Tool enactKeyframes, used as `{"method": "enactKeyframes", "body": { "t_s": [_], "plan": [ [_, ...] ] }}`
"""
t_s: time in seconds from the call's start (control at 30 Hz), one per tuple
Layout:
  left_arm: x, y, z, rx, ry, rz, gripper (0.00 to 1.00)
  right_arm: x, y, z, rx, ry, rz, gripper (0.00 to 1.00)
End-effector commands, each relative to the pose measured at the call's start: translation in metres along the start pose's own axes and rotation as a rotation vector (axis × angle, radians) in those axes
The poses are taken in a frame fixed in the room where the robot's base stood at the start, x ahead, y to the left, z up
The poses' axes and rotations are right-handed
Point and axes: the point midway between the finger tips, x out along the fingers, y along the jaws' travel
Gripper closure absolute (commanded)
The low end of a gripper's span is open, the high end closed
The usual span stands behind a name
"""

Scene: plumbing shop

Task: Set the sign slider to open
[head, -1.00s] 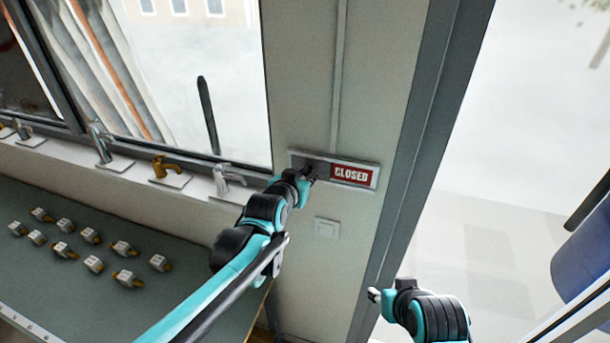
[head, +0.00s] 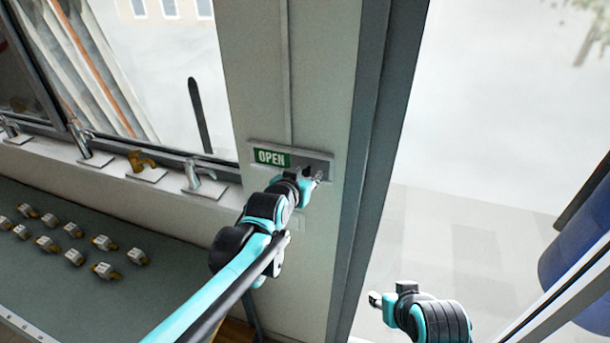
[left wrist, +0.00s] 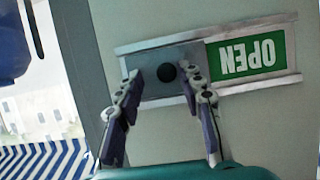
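The sign (head: 271,157) is on the wall post between the window and the glass pane. It shows a green OPEN panel at its left end in the head view. In the left wrist view the OPEN panel (left wrist: 246,56) appears upside down, beside a grey slider plate (left wrist: 150,86) with a dark round knob (left wrist: 167,72). My left gripper (head: 315,178) is at the right end of the sign. In the left wrist view its fingers (left wrist: 163,80) are spread on either side of the knob, with gaps visible. My right gripper (head: 376,299) is low, away from the sign; its fingers are unclear.
Several faucets, including a brass one (head: 143,163), stand on the window ledge at left. A table (head: 75,268) below holds several small fittings (head: 105,270). A light switch plate (head: 299,223) is under the sign, partly behind my left arm.

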Motion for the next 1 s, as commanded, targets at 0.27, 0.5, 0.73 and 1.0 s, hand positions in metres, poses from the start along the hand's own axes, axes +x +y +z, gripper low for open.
{"method": "enactKeyframes", "body": {
  "t_s": [0.27,0.5,0.73,1.0],
  "plan": [
    [-0.001,-0.001,-0.001,0.0,0.001,-0.002,0.59,0.0,0.0,0.0,0.0,0.0,0.0,0.6],
    [-0.024,-0.001,-0.001,0.0,0.002,-0.003,0.59,0.0,0.0,0.0,0.0,0.0,0.0,0.6],
    [-0.068,0.0,0.0,0.001,0.001,-0.002,0.59,0.0,0.0,0.0,0.0,0.0,0.0,0.6],
    [-0.108,0.001,0.0,0.002,0.001,-0.001,0.59,0.0,0.0,0.0,0.0,0.0,0.0,0.6]
  ]
}}
